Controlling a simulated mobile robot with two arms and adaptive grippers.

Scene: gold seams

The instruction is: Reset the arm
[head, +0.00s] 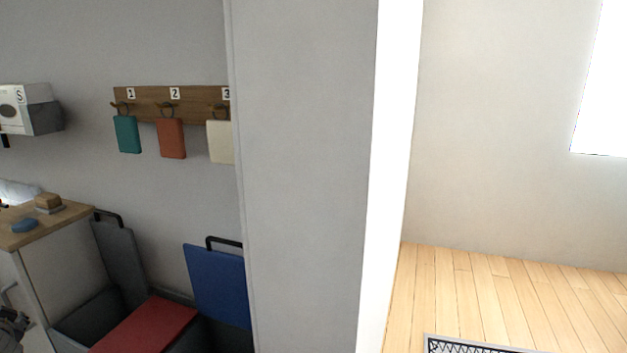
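A dark grey mechanical part, which looks like my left gripper (12,326), shows at the lower left edge in the head view. It is cut off by the frame and in front of the white cabinet. I cannot make out its fingers or whether it holds anything. My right gripper and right arm are not in view.
A wall end (305,180) stands in the middle. Left are a cabinet (75,215) with a sponge (48,202) and blue item (24,225), bins with a red lid (148,327) and a raised blue lid (218,285), and a hook rail (190,92).

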